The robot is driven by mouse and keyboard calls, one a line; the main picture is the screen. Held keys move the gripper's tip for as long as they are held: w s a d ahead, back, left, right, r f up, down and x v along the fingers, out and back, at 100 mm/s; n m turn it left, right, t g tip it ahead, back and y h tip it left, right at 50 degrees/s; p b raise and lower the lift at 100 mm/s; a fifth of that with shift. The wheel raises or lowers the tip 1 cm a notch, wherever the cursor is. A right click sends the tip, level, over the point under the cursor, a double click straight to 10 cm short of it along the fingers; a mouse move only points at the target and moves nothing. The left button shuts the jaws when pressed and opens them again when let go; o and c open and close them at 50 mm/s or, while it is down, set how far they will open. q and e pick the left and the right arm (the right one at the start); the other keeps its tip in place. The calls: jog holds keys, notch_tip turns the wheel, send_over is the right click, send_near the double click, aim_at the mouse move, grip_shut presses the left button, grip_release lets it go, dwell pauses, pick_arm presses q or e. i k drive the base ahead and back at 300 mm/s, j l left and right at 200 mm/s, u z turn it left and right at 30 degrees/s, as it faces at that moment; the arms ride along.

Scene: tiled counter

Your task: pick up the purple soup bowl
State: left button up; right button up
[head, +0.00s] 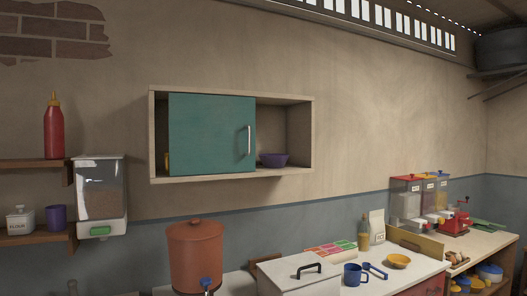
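The purple soup bowl (273,160) sits on the floor of the wall cabinet (230,179), in its open right part. The cabinet's teal sliding door (208,134), with an upright light handle (249,141), covers the left and middle part. The bowl's left edge is close to the door's right edge. Neither of my grippers is in view.
Below are a counter (420,283), a terracotta pot (195,254) with a blue tap, a white box (299,275) with a black handle, a blue mug (352,274) and a yellow bowl (398,261). Shelves and a dispenser (101,190) are at left. The wall around the cabinet is bare.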

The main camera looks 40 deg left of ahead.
aim_at(274, 160)
jog(key=u, duration=1.65)
jog(key=i+l, duration=0.1)
jog(key=l, duration=0.25)
jog(key=i+l+u, duration=0.1)
jog(key=l, duration=0.65)
jog(key=i+u, duration=0.05)
jog(key=i, duration=0.05)
